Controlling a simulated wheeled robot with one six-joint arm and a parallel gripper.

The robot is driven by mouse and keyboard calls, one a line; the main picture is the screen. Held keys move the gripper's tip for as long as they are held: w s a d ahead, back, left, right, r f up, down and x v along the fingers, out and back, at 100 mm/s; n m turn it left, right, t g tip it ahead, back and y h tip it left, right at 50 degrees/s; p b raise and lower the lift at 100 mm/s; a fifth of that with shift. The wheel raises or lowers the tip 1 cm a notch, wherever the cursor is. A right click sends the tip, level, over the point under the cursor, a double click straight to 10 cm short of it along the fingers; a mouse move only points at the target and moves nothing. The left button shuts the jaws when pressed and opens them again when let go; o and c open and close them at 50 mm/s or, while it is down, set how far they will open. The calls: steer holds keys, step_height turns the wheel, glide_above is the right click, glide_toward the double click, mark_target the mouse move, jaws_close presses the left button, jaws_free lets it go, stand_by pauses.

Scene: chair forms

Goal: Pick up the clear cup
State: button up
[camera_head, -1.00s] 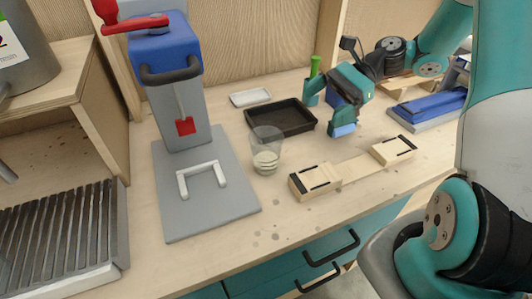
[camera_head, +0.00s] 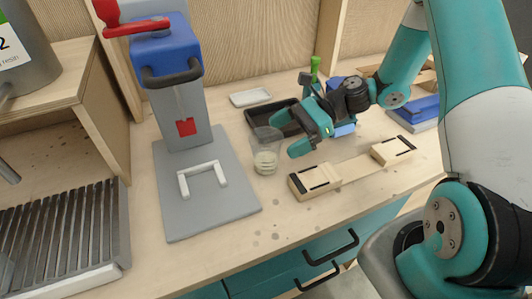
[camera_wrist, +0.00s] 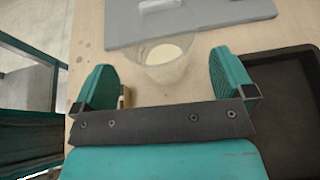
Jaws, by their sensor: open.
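The clear cup (camera_head: 265,152) stands upright on the wooden worktop, with pale contents in its lower part. My gripper (camera_head: 291,142) is just right of the cup in the head view, open and empty, its fingers pointing toward the cup. In the wrist view the cup (camera_wrist: 163,62) lies ahead, roughly centred between the two teal fingertips of the gripper (camera_wrist: 162,75). The fingers appear apart from the cup, one on each side of its line. The cup's far side is partly seen through its clear wall.
A grey press plate (camera_head: 205,210) with a white handle lies left of the cup. A black tray (camera_head: 285,117) is behind my gripper. A wooden fixture (camera_head: 318,180) lies at the front right. A small white dish (camera_head: 250,97) sits at the back. Bare worktop lies in front of the cup.

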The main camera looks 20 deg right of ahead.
mark_target(270, 144)
steer(key=x, duration=0.4)
steer(key=shift+a+p, duration=0.35)
steer(key=shift+p, duration=0.05)
steer(key=shift+c, duration=0.5)
steer(key=c, duration=0.7)
